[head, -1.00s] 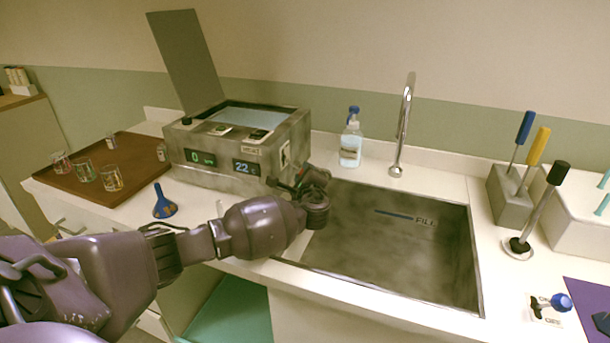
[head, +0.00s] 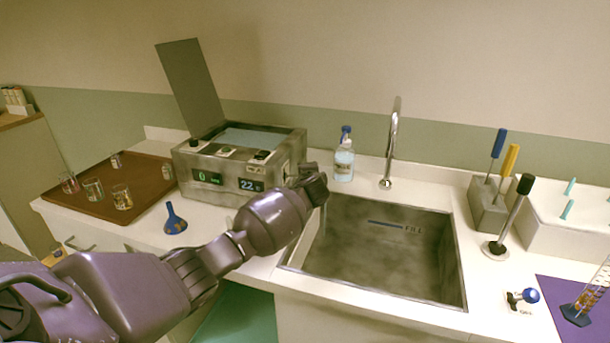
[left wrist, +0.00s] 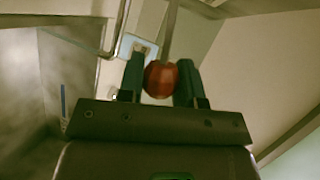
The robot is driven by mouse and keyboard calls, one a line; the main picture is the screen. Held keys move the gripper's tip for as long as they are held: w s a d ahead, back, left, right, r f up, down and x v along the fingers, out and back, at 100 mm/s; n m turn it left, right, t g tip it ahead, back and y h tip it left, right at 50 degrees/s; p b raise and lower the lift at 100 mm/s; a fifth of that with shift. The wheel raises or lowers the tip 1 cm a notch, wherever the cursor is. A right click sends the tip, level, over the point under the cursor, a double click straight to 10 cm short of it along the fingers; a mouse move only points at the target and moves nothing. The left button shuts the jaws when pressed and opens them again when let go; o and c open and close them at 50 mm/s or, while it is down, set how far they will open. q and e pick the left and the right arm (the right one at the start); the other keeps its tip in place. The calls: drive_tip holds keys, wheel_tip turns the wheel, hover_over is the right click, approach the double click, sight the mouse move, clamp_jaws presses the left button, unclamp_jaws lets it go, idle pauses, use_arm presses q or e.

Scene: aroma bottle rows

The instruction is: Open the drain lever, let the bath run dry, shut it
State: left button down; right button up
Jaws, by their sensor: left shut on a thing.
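The grey bath (head: 215,165) stands left of the sink, its lid (head: 190,82) raised and pale blue liquid (head: 250,139) showing in its open top. Its displays read 0 and about 22. My left gripper (left wrist: 160,72) is at the bath's right side, by the sink's back left corner. In the left wrist view its two fingers are shut on a round red knob (left wrist: 160,80), taken as the drain lever's. In the head view my gripper (head: 314,186) hides the lever. A thin pale streak (head: 323,218) shows below it over the sink. My right gripper is not in view.
The sink (head: 380,257), marked FILL, looks empty. A faucet (head: 391,145) and spray bottle (head: 344,160) stand behind it. A brown tray (head: 105,190) with glasses and a blue funnel (head: 174,219) are left. A tool block (head: 489,205) stands right.

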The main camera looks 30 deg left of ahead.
use_arm(q)
drive_tip(key=shift+s+a+r+n+h+p, duration=0.1)
drive_tip(key=shift+a+r+n+h+p, duration=0.1)
drive_tip(key=shift+r+n+h+p, duration=0.65)
drive_tip(key=shift+a+r+n+p, duration=0.25)
drive_tip(key=shift+r+n+p, duration=0.1)
drive_tip(key=shift+p, duration=0.7)
drive_tip(key=c, duration=0.8)
unclamp_jaws()
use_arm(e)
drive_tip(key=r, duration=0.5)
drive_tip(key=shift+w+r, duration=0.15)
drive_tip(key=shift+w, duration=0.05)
use_arm(q)
drive_tip(key=shift+s, duration=0.1)
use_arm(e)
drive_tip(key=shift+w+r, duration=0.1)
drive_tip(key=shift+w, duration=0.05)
